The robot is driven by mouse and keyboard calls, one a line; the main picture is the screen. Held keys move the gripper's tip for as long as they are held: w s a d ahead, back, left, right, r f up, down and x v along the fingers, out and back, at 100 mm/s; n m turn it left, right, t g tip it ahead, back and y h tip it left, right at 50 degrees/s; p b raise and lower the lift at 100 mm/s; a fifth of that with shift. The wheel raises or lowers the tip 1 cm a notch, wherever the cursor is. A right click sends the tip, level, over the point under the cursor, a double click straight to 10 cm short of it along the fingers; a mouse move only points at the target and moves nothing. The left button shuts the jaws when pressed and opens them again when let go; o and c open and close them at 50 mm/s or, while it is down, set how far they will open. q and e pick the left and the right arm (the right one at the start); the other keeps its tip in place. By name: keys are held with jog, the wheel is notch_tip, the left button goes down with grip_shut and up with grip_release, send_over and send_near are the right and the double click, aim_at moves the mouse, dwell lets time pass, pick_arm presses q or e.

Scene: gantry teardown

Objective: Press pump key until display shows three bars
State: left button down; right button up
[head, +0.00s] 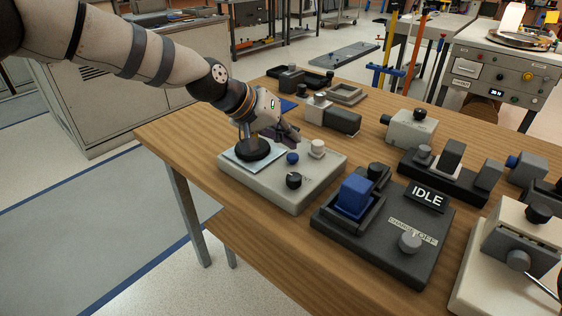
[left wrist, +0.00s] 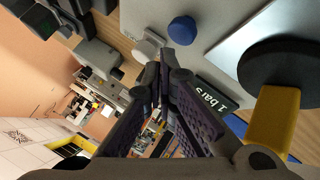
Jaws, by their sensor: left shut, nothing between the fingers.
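The light grey pump unit (head: 262,190) stands on the wooden bench. On its top are a blue round key (head: 292,158), a white knob (head: 317,148) and a black knob (head: 293,180). The blue key also shows in the left wrist view (left wrist: 182,30), beside the white knob (left wrist: 148,50). The unit's display (left wrist: 218,92) reads "1 bars"; my gripper hides it in the head view. My left gripper (head: 292,136) is shut and empty, above the unit's far side. Its fingertips (left wrist: 165,72) appear close to the white knob; contact cannot be told. My right gripper is out of view.
A metal plate (head: 233,155) with a black disc (head: 253,151) lies on the unit's left, next to my wrist. A dark box (head: 400,262) with an "IDLE" display and a blue block (head: 355,195) stands to the right. Several other devices crowd the bench.

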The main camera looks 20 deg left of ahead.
aim_at(290, 154)
pick_arm(q)
jog(key=shift+f, duration=0.45)
jog(key=shift+f, duration=0.65)
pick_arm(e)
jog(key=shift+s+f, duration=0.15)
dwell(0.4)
pick_arm(q)
jog(key=shift+r+p, duration=0.3)
jog(key=shift+r, duration=0.75)
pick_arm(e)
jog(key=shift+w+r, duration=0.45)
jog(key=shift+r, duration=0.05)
pick_arm(q)
notch_tip(290, 154, up, 6)
jog(key=p, duration=0.1)
jog(key=shift+p, duration=0.4)
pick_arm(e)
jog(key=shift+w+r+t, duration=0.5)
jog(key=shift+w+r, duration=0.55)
